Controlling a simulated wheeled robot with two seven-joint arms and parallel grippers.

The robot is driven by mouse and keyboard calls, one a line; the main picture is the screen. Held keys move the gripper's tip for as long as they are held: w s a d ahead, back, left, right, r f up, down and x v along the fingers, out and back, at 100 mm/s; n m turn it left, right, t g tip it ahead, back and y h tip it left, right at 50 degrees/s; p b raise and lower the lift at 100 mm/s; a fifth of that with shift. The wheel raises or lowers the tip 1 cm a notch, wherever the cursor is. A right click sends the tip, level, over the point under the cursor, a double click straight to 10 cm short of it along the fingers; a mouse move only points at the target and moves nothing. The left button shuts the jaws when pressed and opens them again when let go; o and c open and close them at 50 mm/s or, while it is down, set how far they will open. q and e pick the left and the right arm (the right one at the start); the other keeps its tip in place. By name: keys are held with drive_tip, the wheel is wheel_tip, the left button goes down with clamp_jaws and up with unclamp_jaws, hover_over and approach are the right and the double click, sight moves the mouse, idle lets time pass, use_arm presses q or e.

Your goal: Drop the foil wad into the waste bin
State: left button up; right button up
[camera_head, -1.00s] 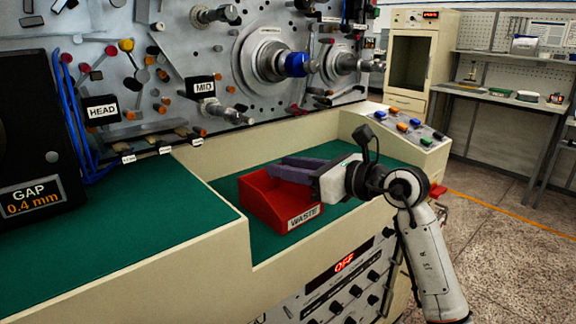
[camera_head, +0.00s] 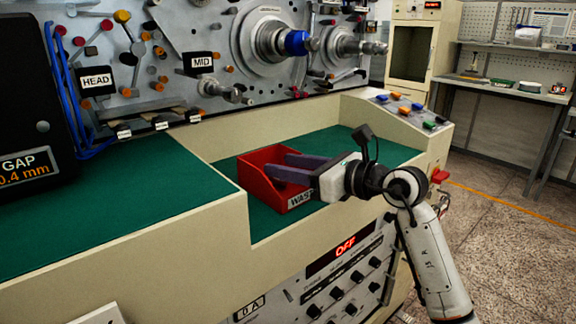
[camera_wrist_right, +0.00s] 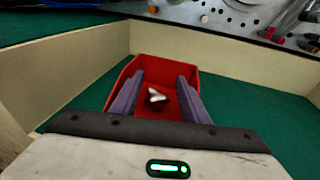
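The red waste bin (camera_head: 258,188), labelled WASTE, stands on the green surface of the recessed bay. My right gripper (camera_head: 278,165) is over the bin, its two purple fingers spread apart. In the right wrist view the open fingers (camera_wrist_right: 158,98) reach over the red bin (camera_wrist_right: 150,66). The small silvery foil wad (camera_wrist_right: 156,97) shows between them, within the bin's outline, and touches neither finger. I cannot tell whether it rests on the bin floor. The wad is hidden in the head view. My left gripper is not in view.
Cream walls (camera_head: 232,230) border the recessed bay. The machine panel with spindles (camera_head: 296,43) rises behind it. A sloped button box (camera_head: 405,108) is at the bay's right. Green surface (camera_head: 345,142) lies clear behind the gripper.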

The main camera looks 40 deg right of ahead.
drive_tip(key=shift+o, duration=0.9)
drive_tip(key=shift+s, duration=0.15)
drive_tip(key=shift+s+d, duration=0.15)
drive_tip(key=shift+s, duration=0.15)
drive_tip(key=v, duration=0.9)
drive_tip(key=shift+s+b, duration=0.2)
drive_tip(key=shift+b, duration=0.2)
